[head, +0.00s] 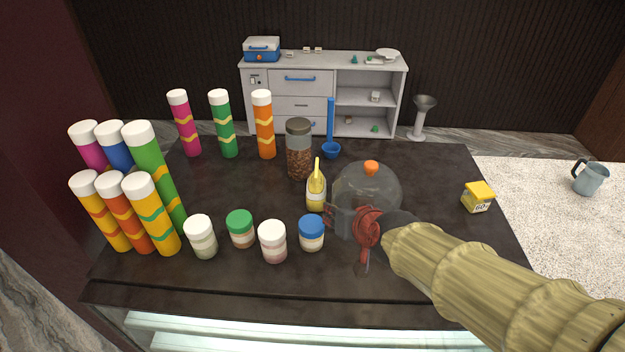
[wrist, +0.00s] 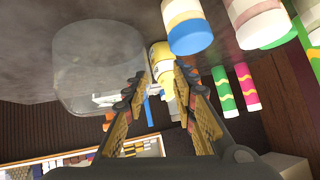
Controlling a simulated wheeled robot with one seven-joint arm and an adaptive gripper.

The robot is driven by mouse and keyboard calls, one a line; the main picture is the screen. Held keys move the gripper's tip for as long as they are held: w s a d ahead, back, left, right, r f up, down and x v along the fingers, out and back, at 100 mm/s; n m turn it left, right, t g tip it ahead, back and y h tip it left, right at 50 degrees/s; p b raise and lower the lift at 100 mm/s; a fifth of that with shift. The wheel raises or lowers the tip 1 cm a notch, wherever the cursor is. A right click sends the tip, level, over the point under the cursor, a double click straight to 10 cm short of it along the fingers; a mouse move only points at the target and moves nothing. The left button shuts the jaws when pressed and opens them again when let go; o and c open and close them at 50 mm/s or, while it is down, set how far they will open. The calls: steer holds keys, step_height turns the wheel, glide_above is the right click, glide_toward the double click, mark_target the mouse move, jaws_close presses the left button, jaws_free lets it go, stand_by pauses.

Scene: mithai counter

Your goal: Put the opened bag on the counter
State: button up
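I cannot make out an opened bag in either view. The dark counter top (head: 240,277) fills the middle of the head view. My gripper (head: 345,215) is over its front right part, in front of a clear dome (head: 368,185) with an orange knob; the head view hides part of its fingers. In the wrist view my gripper (wrist: 160,74) has its two fingers apart, with nothing held between them. A yellow and white container (head: 316,192) with a pointed top stands left of the dome. It also shows just beyond the fingertips in the wrist view (wrist: 160,57).
Several tall coloured tubes (head: 155,180) crowd the counter's left side. Several short jars (head: 272,242) line the front. A brown-filled jar (head: 299,150) and a blue scoop (head: 331,150) stand behind. A yellow block (head: 478,197) sits at right. A white cabinet (head: 318,95) stands beyond.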

mark_target(316, 169)
steer(key=shift+w+a+f+m+t+h+p, duration=0.2)
steer(key=shift+w+a+t+h+p, duration=0.6)
steer(key=shift+w+p, duration=1.8)
steer(key=shift+w+a+f+m+t+h+p, duration=0.1)
steer(key=shift+w+a+m+t+h+p, duration=0.25)
steer(key=shift+w+a+p, duration=1.4)
steer(key=shift+w+a+f+m+t+h+p, duration=0.15)
steer(key=shift+w+t+h+p, duration=0.55)
steer(key=shift+w+p, duration=2.65)
steer(key=shift+w+r+b, duration=0.1)
steer(key=shift+w+b, duration=0.65)
steer(key=shift+b, duration=0.15)
steer(key=shift+c, duration=1.1)
steer(key=c, duration=0.4)
jaws_close()
